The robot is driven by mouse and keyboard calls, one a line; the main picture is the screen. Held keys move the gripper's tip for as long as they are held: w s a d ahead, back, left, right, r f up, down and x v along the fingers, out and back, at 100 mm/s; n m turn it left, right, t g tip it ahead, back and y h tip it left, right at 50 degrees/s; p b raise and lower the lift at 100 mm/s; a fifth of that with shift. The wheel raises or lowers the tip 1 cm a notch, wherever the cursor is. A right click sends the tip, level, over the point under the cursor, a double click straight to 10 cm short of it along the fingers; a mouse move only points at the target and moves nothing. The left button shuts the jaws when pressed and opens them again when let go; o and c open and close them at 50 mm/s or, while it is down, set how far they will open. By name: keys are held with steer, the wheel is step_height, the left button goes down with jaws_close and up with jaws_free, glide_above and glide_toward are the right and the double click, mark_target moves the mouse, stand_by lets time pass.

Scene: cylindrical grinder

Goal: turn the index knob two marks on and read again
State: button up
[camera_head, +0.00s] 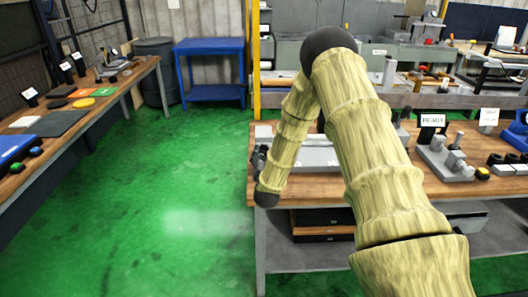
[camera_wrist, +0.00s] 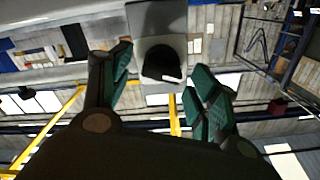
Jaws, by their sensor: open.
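My gripper (camera_head: 260,160) is at the left end of the right-hand workbench, partly hidden by my arm. In the wrist view my gripper (camera_wrist: 160,75) is open, with green finger pads apart. A dark rounded knob-like part (camera_wrist: 162,62) on a pale grey block (camera_wrist: 160,22) shows between the fingers, with space on both sides. I cannot tell whether it is the index knob, nor how far off it is. No marks on it can be read. In the head view a grey block-shaped fixture (camera_head: 318,157) on the bench is partly covered by my arm.
A left workbench (camera_head: 125,85) holds coloured pads. A blue table (camera_head: 210,75) and dark bins stand behind. The green floor (camera_head: 160,190) between benches is clear.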

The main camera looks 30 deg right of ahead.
steer(key=shift+x, duration=1.15)
steer(key=shift+c, duration=0.2)
steer(key=c, duration=1)
steer(key=shift+o, duration=0.2)
